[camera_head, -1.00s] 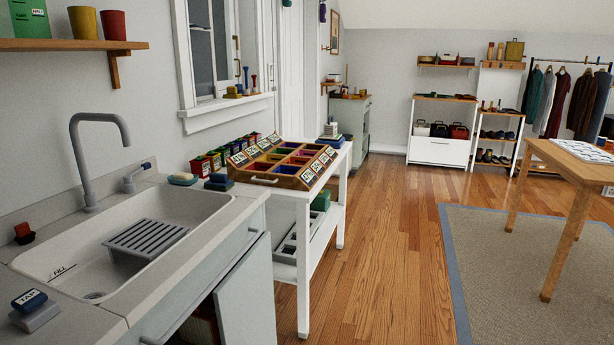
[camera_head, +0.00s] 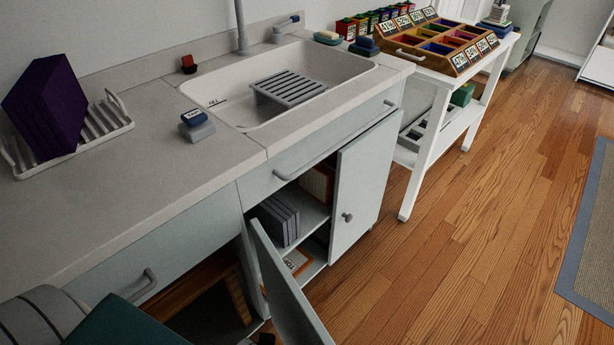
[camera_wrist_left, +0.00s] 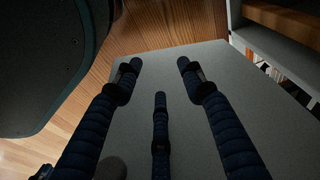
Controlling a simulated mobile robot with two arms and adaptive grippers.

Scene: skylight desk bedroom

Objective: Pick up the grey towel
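A dark grey stack with upright folds (camera_head: 280,220) stands on the shelf inside the open cabinet under the sink. It may be the grey towel, but I cannot tell for sure. My left gripper (camera_wrist_left: 159,72) shows in the left wrist view with its dark ribbed fingers spread apart and nothing between them. A flat grey panel, apparently a cabinet door, lies beyond the fingers. I cannot tell whether they touch it. My right gripper is not in view.
The near cabinet door (camera_head: 290,290) stands swung out, and the far door (camera_head: 362,185) also shows. The white sink (camera_head: 335,70) is above. A white table (camera_head: 437,135) stands to the right. The wood floor (camera_head: 460,240) is clear there.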

